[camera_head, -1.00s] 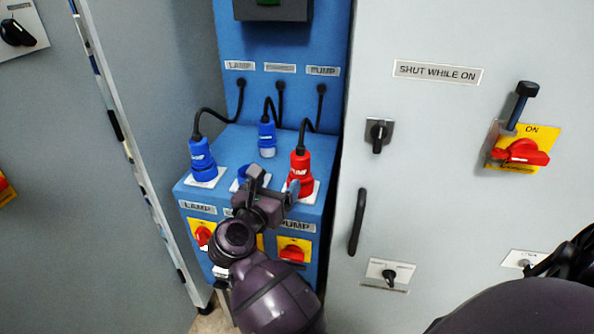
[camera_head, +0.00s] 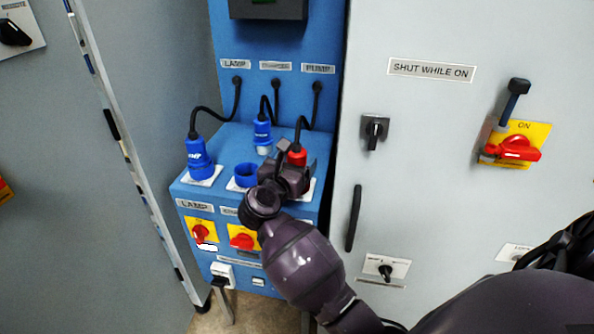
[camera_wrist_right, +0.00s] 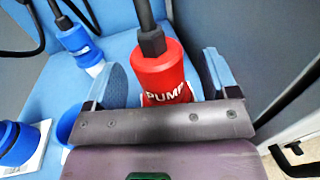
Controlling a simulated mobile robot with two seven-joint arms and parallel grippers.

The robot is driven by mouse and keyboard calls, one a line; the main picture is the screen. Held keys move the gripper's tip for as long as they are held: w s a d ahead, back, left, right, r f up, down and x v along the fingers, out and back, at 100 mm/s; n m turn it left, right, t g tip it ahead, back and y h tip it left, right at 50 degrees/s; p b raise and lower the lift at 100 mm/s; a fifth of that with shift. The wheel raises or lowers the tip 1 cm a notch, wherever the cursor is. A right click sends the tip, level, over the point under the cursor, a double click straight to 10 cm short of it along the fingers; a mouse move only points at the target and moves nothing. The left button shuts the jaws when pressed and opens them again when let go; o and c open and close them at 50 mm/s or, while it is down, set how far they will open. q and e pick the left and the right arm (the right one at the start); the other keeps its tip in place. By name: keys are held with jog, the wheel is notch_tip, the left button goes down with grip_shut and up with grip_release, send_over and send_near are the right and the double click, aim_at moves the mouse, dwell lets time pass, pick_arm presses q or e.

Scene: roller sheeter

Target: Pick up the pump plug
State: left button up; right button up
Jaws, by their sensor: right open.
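The red pump plug (camera_head: 297,157) stands in its socket on the blue panel, its black cable running up to the back wall. In the head view my right gripper hides most of it. In the right wrist view the plug (camera_wrist_right: 160,72), marked PUMP, is upright between the two fingers. My right gripper (camera_head: 298,161) is open, with one finger on each side of the plug; a gap shows on both sides in the right wrist view (camera_wrist_right: 163,78). My left gripper is not in view.
The blue lamp plug (camera_head: 200,158) stands in its socket at the left. Another blue plug (camera_head: 262,133) hangs by its cable behind an empty blue socket (camera_head: 245,175). Red rotary switches (camera_head: 243,238) are on the front below. A grey cabinet (camera_head: 425,150) stands close on the right.

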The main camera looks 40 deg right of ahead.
jog(key=shift+x, duration=0.85)
jog(key=shift+a, duration=0.1)
jog(key=c, duration=1.2)
jog(key=shift+o, duration=0.2)
jog(key=shift+r, duration=0.15)
